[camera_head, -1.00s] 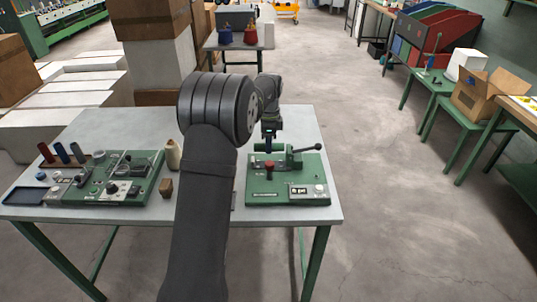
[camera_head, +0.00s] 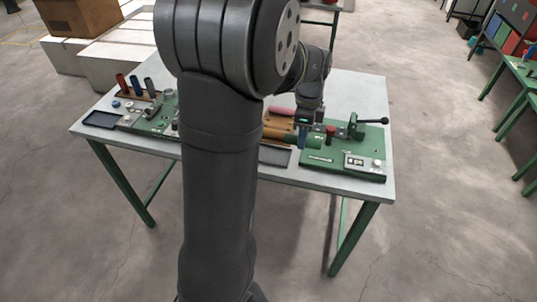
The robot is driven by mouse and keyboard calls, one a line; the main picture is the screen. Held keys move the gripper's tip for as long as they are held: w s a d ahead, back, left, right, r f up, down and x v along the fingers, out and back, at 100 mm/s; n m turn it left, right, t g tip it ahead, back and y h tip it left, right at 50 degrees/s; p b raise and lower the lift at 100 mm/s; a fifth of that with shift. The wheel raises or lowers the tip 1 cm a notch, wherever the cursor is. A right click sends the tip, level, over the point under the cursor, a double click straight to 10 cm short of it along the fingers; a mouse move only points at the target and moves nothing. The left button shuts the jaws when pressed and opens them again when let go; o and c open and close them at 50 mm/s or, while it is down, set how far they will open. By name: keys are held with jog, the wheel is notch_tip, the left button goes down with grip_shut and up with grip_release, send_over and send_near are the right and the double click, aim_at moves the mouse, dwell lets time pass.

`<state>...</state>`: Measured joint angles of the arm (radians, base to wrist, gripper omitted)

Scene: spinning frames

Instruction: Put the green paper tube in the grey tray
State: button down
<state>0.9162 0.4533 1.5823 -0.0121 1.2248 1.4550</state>
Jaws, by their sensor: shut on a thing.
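The green paper tube (camera_head: 313,143) lies level at the left front edge of the green fixture on the table. My gripper (camera_head: 303,141) points down over it and is shut on it, with a blue-tinted finger in front. A dark grey tray (camera_head: 277,156) lies at the table's front edge, just left of and below the tube, partly hidden by my arm. A second dark tray (camera_head: 101,120) lies at the table's left front corner. It also looks empty.
The green fixture (camera_head: 345,158) carries a red knob and a black-handled lever. A pink roll (camera_head: 282,111) and a brown roll (camera_head: 276,133) lie left of the gripper. Several upright tubes stand at left. My arm hides the table's middle.

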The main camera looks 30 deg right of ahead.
jog(key=shift+a+f, duration=0.1)
jog(key=shift+a, duration=0.35)
jog(key=w+a+f, duration=0.1)
jog(key=w+f, duration=0.1)
jog(key=w, duration=0.1)
jog(key=w+a+f, duration=0.1)
jog(key=w+f, duration=0.1)
jog(key=w, duration=0.2)
jog(key=w+a+f, duration=0.2)
jog(key=w+f, duration=0.1)
jog(key=shift+w, duration=0.2)
jog(key=shift+f, duration=1.95)
jog(key=shift+f, duration=0.2)
jog(key=c, duration=1.5)
grip_release()
jog(key=shift+o, duration=0.2)
